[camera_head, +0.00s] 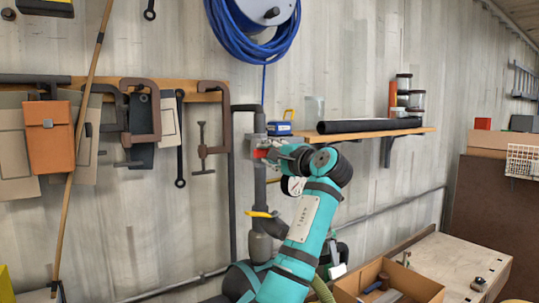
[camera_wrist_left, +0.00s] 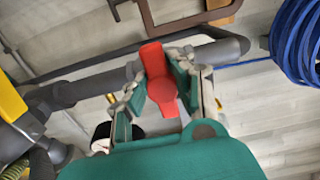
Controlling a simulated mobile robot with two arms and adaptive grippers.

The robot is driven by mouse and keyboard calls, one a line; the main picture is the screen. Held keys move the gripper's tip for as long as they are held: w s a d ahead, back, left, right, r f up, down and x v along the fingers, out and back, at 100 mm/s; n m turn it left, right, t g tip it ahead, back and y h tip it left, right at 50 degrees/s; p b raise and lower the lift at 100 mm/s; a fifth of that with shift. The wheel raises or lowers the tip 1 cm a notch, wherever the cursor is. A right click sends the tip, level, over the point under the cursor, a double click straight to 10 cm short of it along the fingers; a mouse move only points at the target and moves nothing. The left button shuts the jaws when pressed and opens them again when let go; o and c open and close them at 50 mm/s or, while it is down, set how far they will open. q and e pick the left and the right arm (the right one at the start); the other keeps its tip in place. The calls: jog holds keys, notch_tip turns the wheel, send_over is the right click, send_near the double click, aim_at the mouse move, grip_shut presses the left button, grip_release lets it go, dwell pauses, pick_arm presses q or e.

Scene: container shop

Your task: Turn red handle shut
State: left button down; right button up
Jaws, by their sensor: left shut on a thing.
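The red handle (camera_head: 260,153) sits on a grey vertical pipe (camera_head: 260,185) on the wall, mostly hidden by my gripper in the head view. In the left wrist view the red handle (camera_wrist_left: 160,78) lies between both fingers and points across the line of the pipe (camera_wrist_left: 88,88). My left gripper (camera_head: 268,152) is shut on it, and the wrist view shows the fingers (camera_wrist_left: 164,88) on either side of the handle. My right gripper is not in view.
A yellow handle (camera_head: 262,213) is lower on the same piping. A wooden shelf (camera_head: 372,134) with a dark tube and jars is to the right. Clamps (camera_head: 142,110) hang at left, a blue hose reel (camera_head: 262,25) above. An open box (camera_head: 400,285) stands below right.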

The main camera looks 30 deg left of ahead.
pick_arm(q)
jog(key=c, duration=1.2)
grip_release()
jog(key=shift+o, duration=0.2)
jog(key=v, duration=1.2)
jog(key=shift+f, duration=0.15)
